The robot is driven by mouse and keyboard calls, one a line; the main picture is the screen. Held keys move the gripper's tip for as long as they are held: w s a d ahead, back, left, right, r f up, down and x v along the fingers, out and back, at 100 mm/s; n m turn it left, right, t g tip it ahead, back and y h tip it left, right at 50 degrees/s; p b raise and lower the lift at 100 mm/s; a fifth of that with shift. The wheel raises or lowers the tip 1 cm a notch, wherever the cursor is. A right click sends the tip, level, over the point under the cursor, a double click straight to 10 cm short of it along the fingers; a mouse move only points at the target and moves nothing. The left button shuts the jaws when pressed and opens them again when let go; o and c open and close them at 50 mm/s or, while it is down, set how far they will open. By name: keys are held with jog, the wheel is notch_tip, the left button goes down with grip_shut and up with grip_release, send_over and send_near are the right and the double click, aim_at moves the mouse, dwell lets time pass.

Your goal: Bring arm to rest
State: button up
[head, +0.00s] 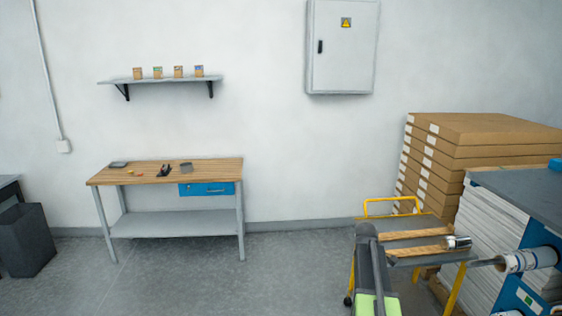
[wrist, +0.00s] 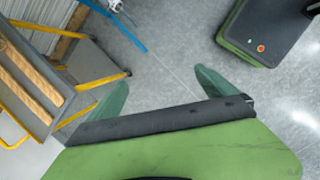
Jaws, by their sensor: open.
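My gripper (wrist: 160,88) shows in the wrist view with its two green fingers spread wide apart. Nothing is between the fingers, only grey floor beyond them. Part of my arm, grey and light green, stands at the bottom right of the head view, in front of the yellow-framed cart (head: 365,203). The fingertips cannot be made out in the head view. The cart also shows at the left of the wrist view (wrist: 98,77), beside the left finger; I cannot tell the exact gap.
A workbench (head: 220,172) with small items stands against the wall. A stack of cardboard boxes (head: 490,131) and a machine with a roll (head: 530,259) are at the right. A dark bin (head: 27,243) is at the left. The floor (head: 180,285) before the bench is clear.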

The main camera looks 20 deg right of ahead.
jog(key=s+a+f+m+y+b, duration=0.1)
jog(key=a+f+m+b, duration=0.2)
jog(key=a, duration=1.8)
jog(key=s+a+f+m+t+y+b, duration=0.1)
jog(key=a+f+m+b, duration=0.2)
jog(key=a, duration=1.8)
jog(key=shift+f+m+y, duration=0.4)
jog(key=shift+f+m, duration=0.55)
jog(key=shift+m, duration=0.15)
